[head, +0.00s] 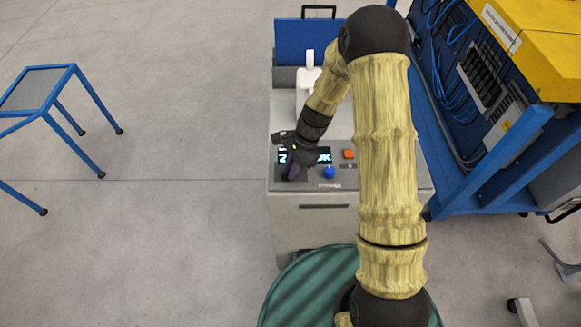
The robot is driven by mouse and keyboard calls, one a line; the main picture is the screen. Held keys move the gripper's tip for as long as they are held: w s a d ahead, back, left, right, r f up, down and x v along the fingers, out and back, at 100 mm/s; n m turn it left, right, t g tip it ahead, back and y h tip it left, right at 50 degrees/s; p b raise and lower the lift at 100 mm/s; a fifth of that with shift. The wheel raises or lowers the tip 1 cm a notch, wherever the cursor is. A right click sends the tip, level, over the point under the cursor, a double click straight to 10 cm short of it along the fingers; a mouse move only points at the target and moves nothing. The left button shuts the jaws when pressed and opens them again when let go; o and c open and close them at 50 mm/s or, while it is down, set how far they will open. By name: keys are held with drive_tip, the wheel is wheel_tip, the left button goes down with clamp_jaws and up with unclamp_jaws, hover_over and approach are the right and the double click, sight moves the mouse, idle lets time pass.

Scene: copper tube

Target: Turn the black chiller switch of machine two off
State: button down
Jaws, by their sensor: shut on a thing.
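The chiller (310,222) is a light grey cabinet in the middle of the head view, with a control panel on its top front. My gripper (291,172) is at the left end of this panel, pointing down, and is shut on the black switch. The gripper covers most of the switch, so I cannot tell which way it is turned. A dark display (323,156) with pale characters is lit beside the gripper and partly covered by it.
A blue knob (329,172) and an orange button (348,154) sit right of the gripper. A white object (306,80) stands behind the panel. A blue-framed machine (480,110) stands close on the right. A blue-framed table (42,92) is at left, with clear floor between.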

drive_tip(key=shift+a+r+n, duration=0.1)
drive_tip(key=shift+a+n, duration=0.05)
drive_tip(key=shift+n, duration=0.25)
drive_tip(key=n+g, duration=0.1)
drive_tip(key=n, duration=0.1)
drive_tip(key=n+h, duration=0.1)
drive_tip(key=n, duration=0.2)
drive_tip(key=shift+w+a+g+p, duration=0.1)
drive_tip(key=shift+w+g+p, duration=0.05)
drive_tip(key=shift+g+p, duration=0.25)
drive_tip(key=n+h, duration=0.1)
drive_tip(key=n, duration=0.2)
drive_tip(key=n+h, duration=0.1)
drive_tip(key=n, duration=0.2)
drive_tip(key=shift+a+g+h, duration=0.15)
drive_tip(key=shift+g+h, duration=0.15)
drive_tip(key=shift+w, duration=0.1)
drive_tip(key=c, duration=1.4)
unclamp_jaws()
